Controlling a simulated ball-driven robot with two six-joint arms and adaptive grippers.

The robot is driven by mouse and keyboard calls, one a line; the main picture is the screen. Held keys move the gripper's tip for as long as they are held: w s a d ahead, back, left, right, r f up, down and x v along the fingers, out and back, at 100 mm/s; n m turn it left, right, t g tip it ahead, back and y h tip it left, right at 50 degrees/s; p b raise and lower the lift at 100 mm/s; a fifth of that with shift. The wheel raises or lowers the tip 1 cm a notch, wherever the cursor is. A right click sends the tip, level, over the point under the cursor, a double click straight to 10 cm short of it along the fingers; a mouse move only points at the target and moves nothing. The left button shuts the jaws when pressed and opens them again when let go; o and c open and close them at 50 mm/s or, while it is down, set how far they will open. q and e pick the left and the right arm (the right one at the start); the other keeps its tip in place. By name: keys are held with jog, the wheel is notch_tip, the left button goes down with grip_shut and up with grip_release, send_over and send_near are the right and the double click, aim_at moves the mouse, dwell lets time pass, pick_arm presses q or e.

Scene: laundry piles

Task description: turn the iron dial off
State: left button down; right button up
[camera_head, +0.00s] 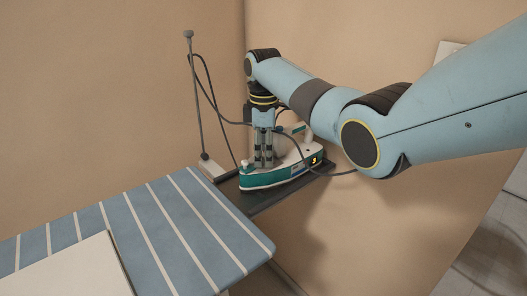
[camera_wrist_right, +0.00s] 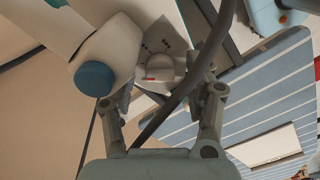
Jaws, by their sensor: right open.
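The iron (camera_head: 262,178), white with a teal band, lies on a dark rest plate at the end of the ironing board. A small orange light shows at its right end. In the right wrist view, the iron's round pale dial (camera_wrist_right: 162,67) has a red mark at its edge and dark marks around it. My right gripper (camera_head: 263,163) points down at the iron; in the wrist view its open fingers (camera_wrist_right: 163,90) stand on either side of the dial. Whether they touch it cannot be told. The dial is hidden in the head view. My left gripper is not in view.
The striped blue ironing board (camera_head: 165,228) fills the lower left, with a pale flat piece (camera_head: 75,270) on it. A thin upright rod (camera_head: 194,95) stands behind. A dark cord (camera_wrist_right: 190,85) crosses close before the wrist camera. Walls stand behind the iron.

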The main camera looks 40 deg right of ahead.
grip_shut()
dwell(0.3)
jog(key=shift+r, duration=0.1)
dwell(0.5)
jog(key=n+p, duration=0.2)
jog(key=p, duration=0.1)
jog(key=shift+r+n, duration=0.1)
jog(key=shift+n, duration=0.3)
jog(key=shift+n+p, duration=0.7)
jog(key=shift+n, duration=0.5)
jog(key=shift+w+n+p, duration=0.1)
jog(key=shift+n+p, duration=0.4)
jog(key=shift+n, duration=0.7)
